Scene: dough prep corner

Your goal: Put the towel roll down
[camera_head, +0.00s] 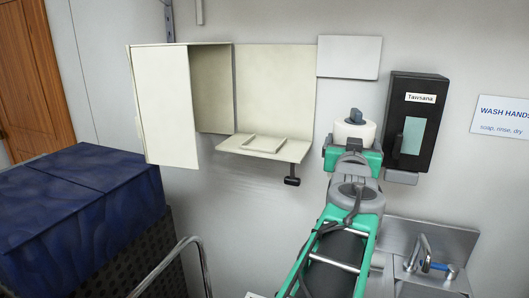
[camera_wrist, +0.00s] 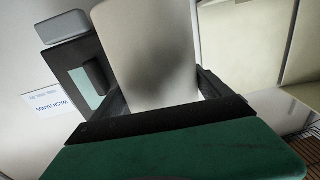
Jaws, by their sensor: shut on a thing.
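The white towel roll (camera_head: 355,131) is upright in my gripper (camera_head: 353,146), to the right of an open cream wall cabinet. In the wrist view the roll (camera_wrist: 148,50) fills the space between my two dark fingers (camera_wrist: 164,92), which are shut on it. The roll is held in the air, apart from the cabinet's shelf. Its lower part is hidden by my gripper in the head view.
The cream cabinet (camera_head: 273,85) has its door (camera_head: 163,105) swung open at left and a low ledge (camera_head: 262,149) with a raised frame. A black dispenser (camera_head: 416,128) hangs close right of the roll. A sink tap (camera_head: 424,250) stands lower right; blue-covered boxes (camera_head: 80,205) stand left.

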